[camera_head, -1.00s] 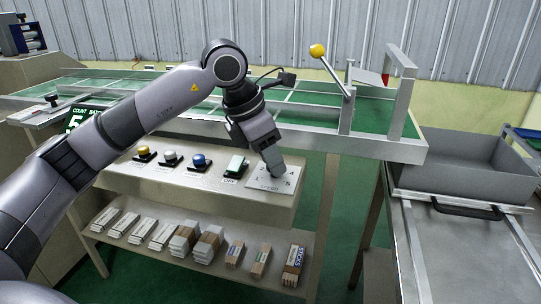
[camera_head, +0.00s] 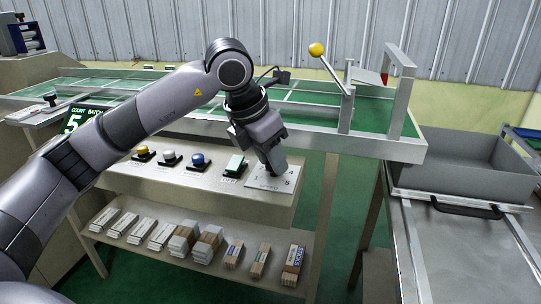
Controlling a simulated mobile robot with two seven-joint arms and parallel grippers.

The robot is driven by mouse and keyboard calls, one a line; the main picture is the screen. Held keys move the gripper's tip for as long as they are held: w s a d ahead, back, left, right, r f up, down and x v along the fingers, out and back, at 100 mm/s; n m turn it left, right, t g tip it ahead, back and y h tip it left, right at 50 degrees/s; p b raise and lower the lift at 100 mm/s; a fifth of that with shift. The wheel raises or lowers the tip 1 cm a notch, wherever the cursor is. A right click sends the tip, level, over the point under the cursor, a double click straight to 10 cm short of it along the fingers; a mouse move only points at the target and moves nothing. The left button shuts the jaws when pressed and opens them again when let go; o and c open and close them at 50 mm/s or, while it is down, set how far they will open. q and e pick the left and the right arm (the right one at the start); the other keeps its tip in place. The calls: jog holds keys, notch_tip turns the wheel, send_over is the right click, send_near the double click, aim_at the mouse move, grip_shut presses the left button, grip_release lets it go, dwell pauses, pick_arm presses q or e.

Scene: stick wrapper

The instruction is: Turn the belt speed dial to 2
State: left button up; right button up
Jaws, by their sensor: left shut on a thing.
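The belt speed dial's plate (camera_head: 268,186) is a pale square with numbers, at the right end of the control panel (camera_head: 200,184). The numbers 4 and 5 show at its right side and a 1 at its left. My left gripper (camera_head: 276,172) points down over the middle of the plate and is shut on the dial knob. The fingers hide the knob, so its pointer and setting cannot be read. My right gripper is not in view.
A green switch (camera_head: 236,164) and blue (camera_head: 198,159), white (camera_head: 169,156) and yellow (camera_head: 142,152) buttons sit left of the dial. A yellow-knobbed lever (camera_head: 317,50) and the green conveyor (camera_head: 300,104) stand behind. Boxes (camera_head: 293,264) and stick bundles lie on the shelf below.

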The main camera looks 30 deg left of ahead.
pick_arm(q)
jog(key=o, duration=1)
jog(key=shift+o, duration=0.2)
jog(key=v, duration=0.7)
jog(key=shift+p, duration=0.4)
jog(key=shift+s, duration=0.1)
jog(key=shift+s, duration=0.1)
